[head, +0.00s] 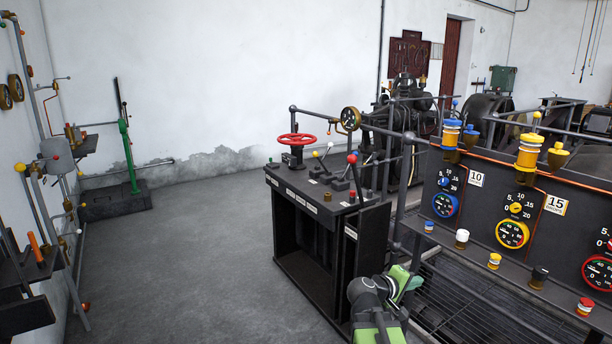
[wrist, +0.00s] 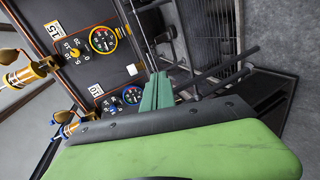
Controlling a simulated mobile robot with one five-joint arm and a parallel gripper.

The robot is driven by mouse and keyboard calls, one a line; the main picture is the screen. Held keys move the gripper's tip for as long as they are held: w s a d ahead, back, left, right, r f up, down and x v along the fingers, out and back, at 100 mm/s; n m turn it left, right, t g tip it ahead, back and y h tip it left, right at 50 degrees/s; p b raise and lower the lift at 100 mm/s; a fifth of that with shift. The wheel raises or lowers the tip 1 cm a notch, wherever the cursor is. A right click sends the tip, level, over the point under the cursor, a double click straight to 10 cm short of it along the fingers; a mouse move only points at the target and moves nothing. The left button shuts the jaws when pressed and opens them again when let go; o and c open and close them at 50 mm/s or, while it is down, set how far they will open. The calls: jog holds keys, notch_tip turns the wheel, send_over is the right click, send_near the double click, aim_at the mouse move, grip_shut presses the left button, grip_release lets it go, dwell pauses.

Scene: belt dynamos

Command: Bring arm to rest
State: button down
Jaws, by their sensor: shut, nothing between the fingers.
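My arm (head: 375,305), green and dark grey, shows at the bottom of the head view, in front of the right end of the black control stand (head: 330,205). In the wrist view my gripper (wrist: 158,80) has its two green fingers together with nothing between them. It points toward the panel with dials and the floor grating, and touches nothing that I can see. The view is tilted, with the panel on the left.
The control stand carries a red handwheel (head: 297,140) and several levers. The panel at right has a blue dial (head: 445,205), a yellow dial (head: 512,234) and coloured caps on a ledge. A floor grating (head: 465,300) lies between. The floor (head: 190,260) at left is clear.

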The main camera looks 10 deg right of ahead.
jog(key=s+a+f+m+g+y, duration=0.1)
jog(key=s+a+f+g+y, duration=0.25)
jog(key=a, duration=0.65)
jog(key=s+a+f+m+y, duration=0.1)
jog(key=s+a+f+y, duration=0.1)
jog(key=a+f+y, duration=0.65)
jog(key=s+a+f+m+g+y, duration=0.1)
jog(key=s+a+f+g, duration=0.2)
jog(key=a, duration=1)
notch_tip(320, 180, up, 21)
jog(key=t+p, duration=0.1)
jog(key=p, duration=2)
jog(key=shift+d+f, duration=0.15)
jog(key=shift+d, duration=0.15)
